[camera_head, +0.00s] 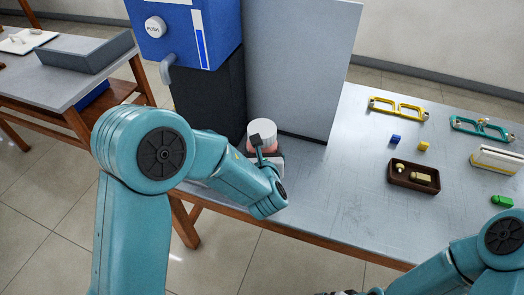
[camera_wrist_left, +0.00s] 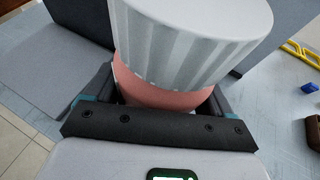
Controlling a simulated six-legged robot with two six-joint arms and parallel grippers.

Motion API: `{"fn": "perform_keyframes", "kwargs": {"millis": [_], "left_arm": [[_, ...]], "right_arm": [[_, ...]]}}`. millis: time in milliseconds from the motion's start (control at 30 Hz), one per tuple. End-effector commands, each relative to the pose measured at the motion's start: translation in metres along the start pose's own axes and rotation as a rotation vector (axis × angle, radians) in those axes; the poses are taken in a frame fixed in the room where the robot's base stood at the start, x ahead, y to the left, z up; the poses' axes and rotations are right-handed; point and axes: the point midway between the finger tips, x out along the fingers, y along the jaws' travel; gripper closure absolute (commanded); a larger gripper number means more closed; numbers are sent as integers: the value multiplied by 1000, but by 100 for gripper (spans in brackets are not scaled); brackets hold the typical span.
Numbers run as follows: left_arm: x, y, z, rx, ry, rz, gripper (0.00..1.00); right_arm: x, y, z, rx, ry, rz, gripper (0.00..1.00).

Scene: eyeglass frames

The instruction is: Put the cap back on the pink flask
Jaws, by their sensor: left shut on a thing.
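The pink flask (camera_head: 272,148) stands at the near left part of the table, by the grey panel. The white ribbed cap (camera_head: 262,128) is on top of it; in the left wrist view the cap (camera_wrist_left: 195,35) sits over the pink body (camera_wrist_left: 165,94), with no clear gap between them. Whether it is fully seated I cannot tell. My left gripper (camera_head: 262,150) is at the flask; in the wrist view its fingers lie on both sides of the pink body, below the cap, shut on it. Only a dark sliver of my right gripper (camera_head: 345,292) shows at the bottom edge.
A blue dispenser (camera_head: 190,35) on a dark stand and a grey panel (camera_head: 300,65) rise behind the flask. To the right are a brown tray (camera_head: 398,182), yellow frames (camera_head: 398,108), teal frames (camera_head: 481,128), and small blocks. The table between flask and tray is clear.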

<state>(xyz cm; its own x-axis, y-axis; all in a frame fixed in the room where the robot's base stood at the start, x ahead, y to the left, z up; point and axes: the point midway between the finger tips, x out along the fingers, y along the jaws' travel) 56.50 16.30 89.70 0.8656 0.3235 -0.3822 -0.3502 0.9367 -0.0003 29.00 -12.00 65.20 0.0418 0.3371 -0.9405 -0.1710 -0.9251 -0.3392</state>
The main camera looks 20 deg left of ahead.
Motion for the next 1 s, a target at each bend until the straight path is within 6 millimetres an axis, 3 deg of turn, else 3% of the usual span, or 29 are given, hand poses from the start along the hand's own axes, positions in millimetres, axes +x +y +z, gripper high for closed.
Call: {"fn": "perform_keyframes", "kwargs": {"millis": [267, 300, 333, 667, 1000], "left_arm": [[1, 0, -1, -1, -6, 0, 100], [1, 0, -2, 1, 1, 0, 4], [1, 0, -2, 1, 1, 0, 0], [-4, -1, 1, 1, 0, -2, 0], [-75, -1, 0, 2, -2, -6, 0]], "right_arm": [[4, 2, 0, 0, 0, 0, 0], [3, 1, 0, 0, 0, 0, 0], [3, 1, 0, 0, 0, 0, 0], [0, 0, 0, 0, 0, 0, 0], [9, 3, 0, 0, 0, 0, 0]]}}
